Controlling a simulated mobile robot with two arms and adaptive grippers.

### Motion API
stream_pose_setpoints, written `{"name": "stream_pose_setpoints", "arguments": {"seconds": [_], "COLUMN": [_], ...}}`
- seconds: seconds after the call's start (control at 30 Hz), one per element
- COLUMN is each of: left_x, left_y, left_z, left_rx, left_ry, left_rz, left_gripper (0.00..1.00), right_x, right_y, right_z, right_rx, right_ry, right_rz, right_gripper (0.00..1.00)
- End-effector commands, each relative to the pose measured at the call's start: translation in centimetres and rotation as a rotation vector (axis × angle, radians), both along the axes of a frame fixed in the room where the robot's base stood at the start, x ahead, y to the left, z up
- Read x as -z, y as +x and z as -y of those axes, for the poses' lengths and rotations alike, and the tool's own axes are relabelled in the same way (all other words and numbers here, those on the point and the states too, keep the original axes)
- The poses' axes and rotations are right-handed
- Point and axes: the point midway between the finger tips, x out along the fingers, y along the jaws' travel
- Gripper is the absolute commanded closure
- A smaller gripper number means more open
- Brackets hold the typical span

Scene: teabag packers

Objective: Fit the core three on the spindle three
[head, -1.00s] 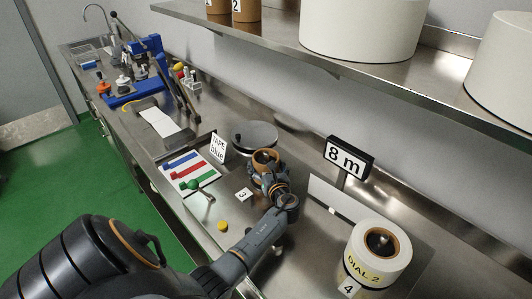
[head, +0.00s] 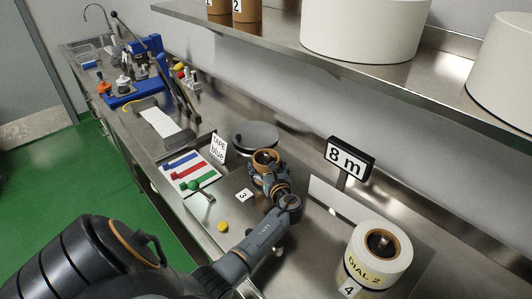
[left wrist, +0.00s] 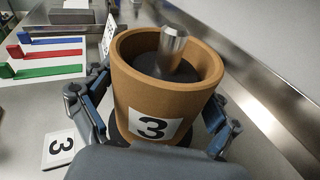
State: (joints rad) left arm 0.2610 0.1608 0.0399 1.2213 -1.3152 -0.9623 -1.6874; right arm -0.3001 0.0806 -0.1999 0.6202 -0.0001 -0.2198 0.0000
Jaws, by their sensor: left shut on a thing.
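Core three (left wrist: 155,108) is a brown cardboard tube with a "3" label, and it shows in the head view as a small brown ring (head: 266,155). My left gripper (left wrist: 150,125) is shut on it, with a finger on either side. Spindle three (left wrist: 171,50) has a bright metal tip that shows inside the open top of the core, so the core is around it. The tip leans towards the right of the bore in the left wrist view. The core's lower end is largely hidden, so I cannot tell whether it is fully seated. My right gripper is out of view.
A plate marked "3" (head: 242,195) lies beside the spindle. A grey round disc (head: 254,135) is behind it. The white roll marked "DIAL 2" (head: 379,257) stands at right, near the "8 m" display (head: 347,159). A card with coloured bars (head: 190,170) lies at left.

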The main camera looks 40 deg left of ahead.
Motion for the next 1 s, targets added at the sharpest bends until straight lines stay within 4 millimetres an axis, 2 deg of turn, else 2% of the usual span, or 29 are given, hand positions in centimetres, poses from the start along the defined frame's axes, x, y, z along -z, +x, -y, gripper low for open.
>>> {"name": "stream_pose_setpoints", "arguments": {"seconds": [0.47, 0.5, 0.53, 0.87, 1.0], "left_x": [0.8, 0.7, 0.7, 0.8, 0.8], "left_y": [-0.1, -0.1, -0.1, -0.1, -0.5], "left_z": [-0.1, -0.1, -0.1, 0.1, 0.8], "left_rx": [-0.003, -0.003, -0.003, 0.0, 0.001], "left_ry": [0.001, 0.001, 0.001, -0.002, -0.003], "left_rz": [-0.003, -0.003, -0.002, -0.003, -0.003], "left_gripper": [0.72, 0.04, 0.0, 0.0, 0.0], "right_x": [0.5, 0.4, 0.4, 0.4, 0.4], "right_y": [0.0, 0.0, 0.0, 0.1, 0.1], "right_z": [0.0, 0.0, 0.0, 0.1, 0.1], "right_rx": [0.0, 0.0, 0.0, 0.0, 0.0], "right_ry": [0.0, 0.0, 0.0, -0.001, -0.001], "right_rz": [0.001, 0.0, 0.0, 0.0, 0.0], "right_gripper": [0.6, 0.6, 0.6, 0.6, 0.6]}}
